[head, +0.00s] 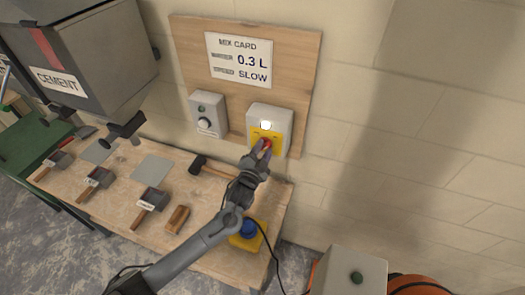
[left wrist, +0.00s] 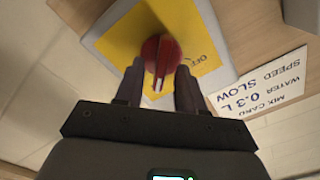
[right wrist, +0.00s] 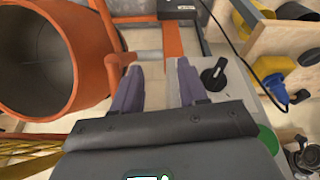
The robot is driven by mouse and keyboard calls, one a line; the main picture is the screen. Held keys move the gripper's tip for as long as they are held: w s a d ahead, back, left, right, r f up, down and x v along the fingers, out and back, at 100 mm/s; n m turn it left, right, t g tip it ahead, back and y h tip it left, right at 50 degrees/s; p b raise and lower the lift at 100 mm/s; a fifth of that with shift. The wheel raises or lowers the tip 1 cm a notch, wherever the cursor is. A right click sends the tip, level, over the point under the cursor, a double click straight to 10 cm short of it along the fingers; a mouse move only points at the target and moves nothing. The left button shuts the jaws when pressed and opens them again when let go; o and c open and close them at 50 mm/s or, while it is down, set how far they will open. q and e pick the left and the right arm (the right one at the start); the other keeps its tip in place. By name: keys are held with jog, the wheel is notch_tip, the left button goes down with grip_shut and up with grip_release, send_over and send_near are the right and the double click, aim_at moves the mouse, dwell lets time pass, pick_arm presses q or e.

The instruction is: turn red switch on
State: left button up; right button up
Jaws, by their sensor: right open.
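The red switch (head: 265,145) is a round knob on the yellow face of a grey box (head: 281,116) on the wooden wall board. A pale lamp (head: 266,125) above it looks bright. My left gripper (head: 260,149) is at the knob. In the left wrist view the red knob (left wrist: 160,50) shows ahead of the fingertips, its narrow grip bar lying between them. The fingers (left wrist: 160,72) stand apart, and I cannot see clear contact. An "OFF" label (left wrist: 201,60) shows beside the knob. My right gripper (right wrist: 156,68) is open and empty, over the mixer area.
A grey box with a dial (head: 207,114) is left of the switch box, below the mix card (head: 239,59). A cement hopper (head: 85,60) hangs at upper left. An orange mixer drum (right wrist: 35,60) stands near my right gripper.

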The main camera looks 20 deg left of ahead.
pick_arm(q)
jog(key=shift+s, duration=0.5)
jog(key=s, duration=0.9)
jog(key=shift+s+b, duration=0.35)
jog(key=shift+s, duration=0.05)
jog(key=shift+n+g, duration=0.5)
jog(key=shift+g, duration=0.4)
jog(key=s+f, duration=0.4)
jog(key=f, duration=0.1)
jog(key=s+f, duration=0.2)
jog(key=shift+d+f, duration=0.15)
jog(key=shift+f, duration=0.2)
jog(key=s+a+f+n+g, duration=0.2)
jog(key=s+n+g, duration=0.4)
jog(key=s+g, duration=1.4)
jog(key=s+r+t+p, duration=0.3)
jog(key=r+p, duration=0.4)
jog(key=s+r+t+p, duration=0.3)
jog(key=r+t+p, duration=0.1)
jog(key=r+p, duration=0.4)
jog(key=shift+s+d+r, duration=0.2)
jog(key=shift+s+d, duration=0.05)
jog(key=shift+s, duration=0.05)
